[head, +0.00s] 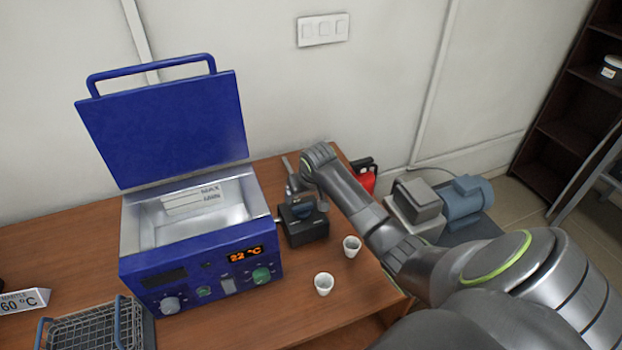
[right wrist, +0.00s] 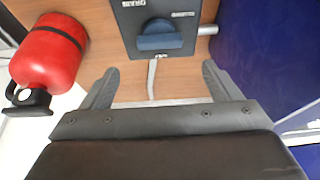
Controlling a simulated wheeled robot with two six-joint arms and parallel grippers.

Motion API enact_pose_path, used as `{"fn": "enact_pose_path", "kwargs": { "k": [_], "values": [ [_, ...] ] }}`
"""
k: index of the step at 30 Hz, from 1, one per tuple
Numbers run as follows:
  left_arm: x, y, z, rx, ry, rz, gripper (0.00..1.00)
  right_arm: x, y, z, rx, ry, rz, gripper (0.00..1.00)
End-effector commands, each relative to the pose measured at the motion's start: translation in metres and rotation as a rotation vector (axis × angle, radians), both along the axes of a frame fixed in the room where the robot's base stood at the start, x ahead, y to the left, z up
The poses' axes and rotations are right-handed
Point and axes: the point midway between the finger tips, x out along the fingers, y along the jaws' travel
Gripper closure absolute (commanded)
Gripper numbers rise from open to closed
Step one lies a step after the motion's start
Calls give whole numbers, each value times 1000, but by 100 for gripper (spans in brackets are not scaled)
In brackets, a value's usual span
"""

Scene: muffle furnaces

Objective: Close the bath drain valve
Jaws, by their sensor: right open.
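The bath (head: 200,260) is a blue box with its lid raised and an orange display reading 22 °C. The drain valve is a dark grey box (head: 303,227) at the bath's right side, partly hidden by my right gripper. In the right wrist view the valve box bears a blue knob (right wrist: 158,38), with small white labels on either side that I cannot read surely. A pale tube runs down from the box. My right gripper (right wrist: 160,70) is open and empty, its fingers apart and short of the knob. It is above the valve box in the head view (head: 304,188). My left gripper is not in view.
Two white cups (head: 324,284) (head: 352,246) stand on the wooden table in front of the valve. A red container (right wrist: 48,55) is at the left in the right wrist view. A wire basket (head: 90,328) and a 60 °C sign (head: 24,301) are at the left front.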

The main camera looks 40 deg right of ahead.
Motion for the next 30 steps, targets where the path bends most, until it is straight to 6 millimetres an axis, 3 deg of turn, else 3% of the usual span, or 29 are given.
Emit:
{"fn": "enact_pose_path", "kwargs": {
  "k": [9,15,30],
  "values": [
    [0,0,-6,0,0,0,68,-21,4,52,-2,-4,2,16],
    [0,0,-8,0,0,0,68,-31,7,76,-1,-2,2,16],
    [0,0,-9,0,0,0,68,-35,8,86,1,0,1,16]
  ]
}}
